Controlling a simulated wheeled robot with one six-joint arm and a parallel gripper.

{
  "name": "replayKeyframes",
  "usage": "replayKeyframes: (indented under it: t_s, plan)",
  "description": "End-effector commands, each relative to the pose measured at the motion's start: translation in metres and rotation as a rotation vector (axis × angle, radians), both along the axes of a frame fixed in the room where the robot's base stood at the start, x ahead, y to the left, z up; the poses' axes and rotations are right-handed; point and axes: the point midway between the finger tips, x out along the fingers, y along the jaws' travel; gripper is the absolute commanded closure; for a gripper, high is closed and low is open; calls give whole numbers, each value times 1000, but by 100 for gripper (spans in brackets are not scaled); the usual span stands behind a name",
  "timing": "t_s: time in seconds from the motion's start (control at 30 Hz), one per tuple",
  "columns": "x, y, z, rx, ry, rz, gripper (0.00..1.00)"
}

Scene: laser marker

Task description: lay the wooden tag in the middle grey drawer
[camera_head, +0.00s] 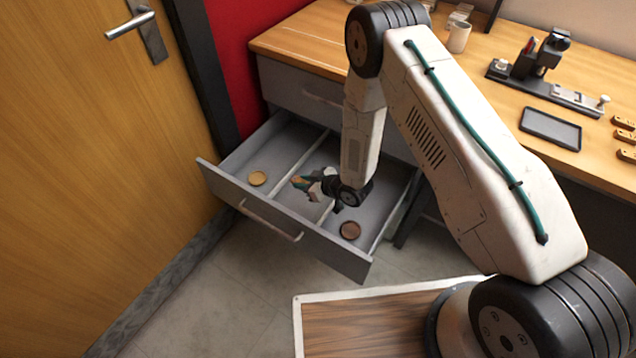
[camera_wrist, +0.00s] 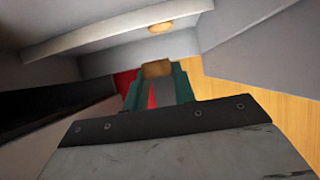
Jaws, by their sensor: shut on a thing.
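The grey drawer (camera_head: 228,187) under the desk is pulled open, below a closed grey drawer (camera_head: 300,88). A pale divider (camera_head: 300,150) splits its inside. My gripper (camera_head: 301,183) is low over the open drawer, near the divider. In the wrist view, its teal fingers (camera_wrist: 157,85) are shut on the small tan wooden tag (camera_wrist: 157,68). The tag appears held clear of the drawer floor, but its exact height is hard to tell. My wrist hides part of the drawer inside.
A yellowish disc (camera_head: 257,178) lies in the left compartment and a brown disc (camera_head: 350,230) near the drawer's front right. A wooden door (camera_head: 90,180) stands to the left. On the desk are a dark tray (camera_head: 550,129), a marker machine (camera_head: 540,62) and a cup (camera_head: 459,37).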

Motion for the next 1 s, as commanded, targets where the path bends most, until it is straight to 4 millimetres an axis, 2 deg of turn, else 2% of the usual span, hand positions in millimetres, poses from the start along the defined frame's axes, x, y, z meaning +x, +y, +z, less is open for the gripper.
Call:
replayKeyframes:
  t_s: [0.23, 0.47, 0.7, 1.0]
  plan:
    - [-2, 3, -46, 0, 3, 12, 98]
    - [-1, 2, -64, 0, 1, 10, 98]
    - [-2, 2, -98, 0, 1, 10, 98]
    - [-1, 2, -101, 0, 0, 9, 98]
